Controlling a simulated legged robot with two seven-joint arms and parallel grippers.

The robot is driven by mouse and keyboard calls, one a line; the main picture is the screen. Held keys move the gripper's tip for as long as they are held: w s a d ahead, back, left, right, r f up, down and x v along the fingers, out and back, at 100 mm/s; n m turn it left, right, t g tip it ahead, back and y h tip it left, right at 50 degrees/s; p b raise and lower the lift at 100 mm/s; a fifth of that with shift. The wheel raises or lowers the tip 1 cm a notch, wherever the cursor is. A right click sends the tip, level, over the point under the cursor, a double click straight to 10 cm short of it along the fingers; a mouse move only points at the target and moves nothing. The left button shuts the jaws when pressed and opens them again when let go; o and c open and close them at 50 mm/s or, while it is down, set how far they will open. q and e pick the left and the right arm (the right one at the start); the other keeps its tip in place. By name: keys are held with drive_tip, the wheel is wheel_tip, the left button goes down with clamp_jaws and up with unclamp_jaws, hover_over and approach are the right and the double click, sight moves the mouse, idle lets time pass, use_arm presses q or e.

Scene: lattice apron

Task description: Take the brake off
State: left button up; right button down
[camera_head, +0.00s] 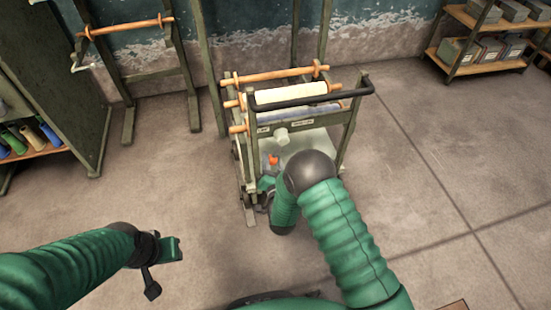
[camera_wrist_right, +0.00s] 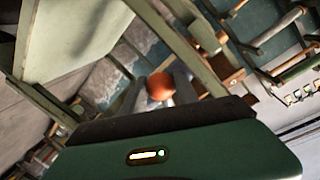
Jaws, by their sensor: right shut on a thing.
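A cart with rollers (camera_head: 300,92) stands in front of me, with a black push handle (camera_head: 310,98) across its top. An orange knob (camera_head: 272,160), which looks like the end of the brake lever, is low on the cart's left part. In the right wrist view the orange knob (camera_wrist_right: 160,87) sits between the two grey fingers of my right gripper (camera_wrist_right: 164,92), which is shut on it. In the head view my forearm partly hides this gripper (camera_head: 268,180). My left gripper (camera_head: 168,262) hangs over bare floor, away from the cart. Its finger opening is unclear.
A wooden rack with a roller (camera_head: 125,27) stands at the back left by the wall. A shelf with colored rolls (camera_head: 35,140) is at the far left, and a shelf with boxes (camera_head: 480,45) at the back right. The floor right of the cart is clear.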

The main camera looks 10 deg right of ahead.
drive_tip(key=shift+a, duration=0.15)
idle(0.3)
drive_tip(key=c, duration=0.9)
unclamp_jaws()
drive_tip(key=shift+c, duration=0.2)
drive_tip(key=shift+r, duration=0.1)
